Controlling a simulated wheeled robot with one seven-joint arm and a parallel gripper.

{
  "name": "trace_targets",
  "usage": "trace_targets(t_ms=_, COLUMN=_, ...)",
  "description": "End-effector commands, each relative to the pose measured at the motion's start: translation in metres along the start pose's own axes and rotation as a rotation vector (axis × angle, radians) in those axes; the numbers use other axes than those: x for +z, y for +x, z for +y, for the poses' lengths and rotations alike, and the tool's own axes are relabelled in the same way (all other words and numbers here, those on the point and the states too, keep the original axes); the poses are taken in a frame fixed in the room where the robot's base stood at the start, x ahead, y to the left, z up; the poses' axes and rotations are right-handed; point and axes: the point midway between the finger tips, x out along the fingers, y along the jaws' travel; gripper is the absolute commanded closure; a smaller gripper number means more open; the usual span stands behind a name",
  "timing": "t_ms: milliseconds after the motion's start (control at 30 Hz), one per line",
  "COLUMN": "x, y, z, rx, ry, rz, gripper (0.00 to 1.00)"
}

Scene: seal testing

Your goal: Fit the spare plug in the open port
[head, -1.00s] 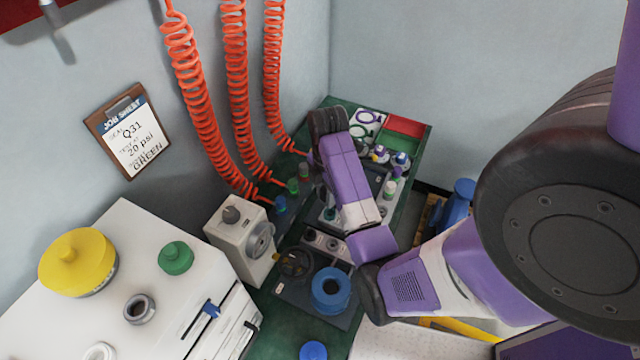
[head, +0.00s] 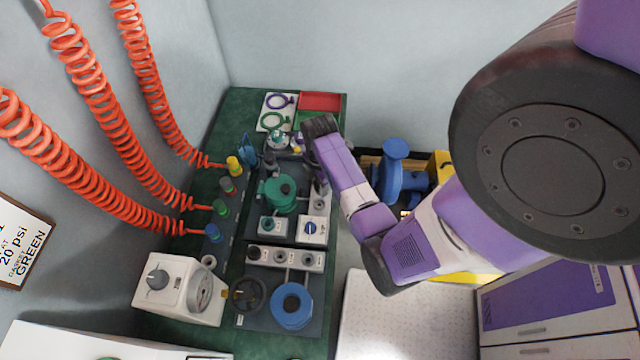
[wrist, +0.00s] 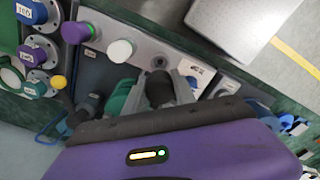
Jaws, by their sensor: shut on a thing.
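My gripper (wrist: 160,95) points down over the far right part of the bench. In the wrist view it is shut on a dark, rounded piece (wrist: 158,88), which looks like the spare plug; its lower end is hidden. A pale port strip (wrist: 98,42) lies just beyond it, with a purple plug (wrist: 76,32) and a white plug (wrist: 120,50) seated. A dark round opening (wrist: 158,62) shows on the strip close to the held piece. I cannot tell whether they touch. In the head view my wrist hides the fingers and the held piece.
A green valve (head: 278,192) stands left of my arm. A nearer strip (head: 285,257) has several round ports, with a blue wheel (head: 292,304) and a gauge box (head: 180,288) nearby. Coiled orange hoses (head: 150,85) reach the bench's left side. A red tray (head: 320,101) lies at the far end.

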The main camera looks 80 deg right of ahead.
Motion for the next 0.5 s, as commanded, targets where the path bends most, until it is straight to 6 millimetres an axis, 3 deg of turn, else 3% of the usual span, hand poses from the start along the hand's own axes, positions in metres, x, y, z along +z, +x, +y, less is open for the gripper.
trace_targets(t_ms=500, x=0.0, y=0.037, z=0.0, rx=0.001, ry=-0.001, rz=0.0, gripper=1.0)
